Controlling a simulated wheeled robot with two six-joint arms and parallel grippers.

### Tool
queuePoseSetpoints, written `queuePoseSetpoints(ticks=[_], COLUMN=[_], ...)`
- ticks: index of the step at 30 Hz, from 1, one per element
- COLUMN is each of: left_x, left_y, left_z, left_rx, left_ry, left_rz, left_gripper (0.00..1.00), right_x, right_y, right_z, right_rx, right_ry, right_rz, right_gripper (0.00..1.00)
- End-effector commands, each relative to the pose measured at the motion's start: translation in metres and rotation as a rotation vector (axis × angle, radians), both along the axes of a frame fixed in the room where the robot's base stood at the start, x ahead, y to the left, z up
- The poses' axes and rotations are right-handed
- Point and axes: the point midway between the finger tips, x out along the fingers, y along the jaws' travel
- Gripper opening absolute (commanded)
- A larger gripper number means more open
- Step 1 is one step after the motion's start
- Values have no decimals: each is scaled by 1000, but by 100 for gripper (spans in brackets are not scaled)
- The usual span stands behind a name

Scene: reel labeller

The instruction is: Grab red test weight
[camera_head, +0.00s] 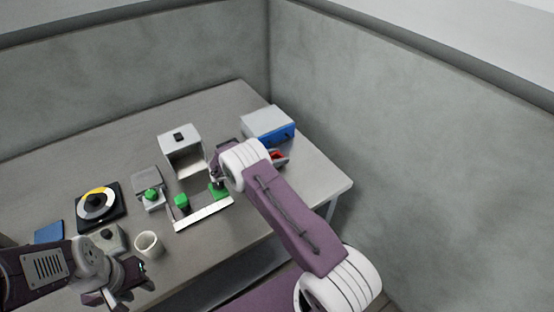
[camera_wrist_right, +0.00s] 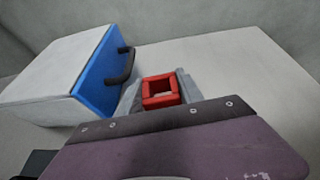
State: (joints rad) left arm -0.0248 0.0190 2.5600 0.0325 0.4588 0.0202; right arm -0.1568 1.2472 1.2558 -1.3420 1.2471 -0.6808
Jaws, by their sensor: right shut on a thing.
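The red test weight (camera_wrist_right: 161,92) is a hollow square red block in the right wrist view. Grey fingers of my right gripper (camera_wrist_right: 160,95) flank it on both sides, shut on it, beyond my purple palm plate. In the head view a bit of the red weight (camera_head: 278,156) shows just right of my white wrist, which hides most of that gripper. Whether the weight touches the table is hidden. My left gripper (camera_head: 128,286) hangs at the lower left near a white cup, away from the weight; its finger gap is unclear.
A grey box with a blue front and dark handle (camera_wrist_right: 92,75) stands close left of the weight. A white tray (camera_head: 203,215) with green blocks, an open-fronted machine (camera_head: 180,140), a reel (camera_head: 97,203) and a cup (camera_head: 148,244) lie further left. The table's right corner is clear.

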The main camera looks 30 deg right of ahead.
Motion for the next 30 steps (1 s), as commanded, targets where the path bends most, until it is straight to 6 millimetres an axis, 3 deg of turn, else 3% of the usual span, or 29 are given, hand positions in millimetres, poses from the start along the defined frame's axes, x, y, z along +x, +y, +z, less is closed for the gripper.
queuePoseSetpoints(ticks=[5,16,22,30], left_x=[0,0,0,0], left_y=[0,0,0,0], left_z=[-3,-4,-5,-5], left_rx=[0,0,0,0], left_ry=[0,0,0,0], left_rz=[0,0,0,0], left_gripper=[36,36,36,36], right_x=[0,-83,-108,-113], right_y=[0,-22,-29,-30], right_z=[37,85,100,102], right_rx=[-1,-3,-1,-2], right_ry=[-6,-3,-4,-2], right_rz=[0,0,1,1], right_gripper=[0,0,0,0])
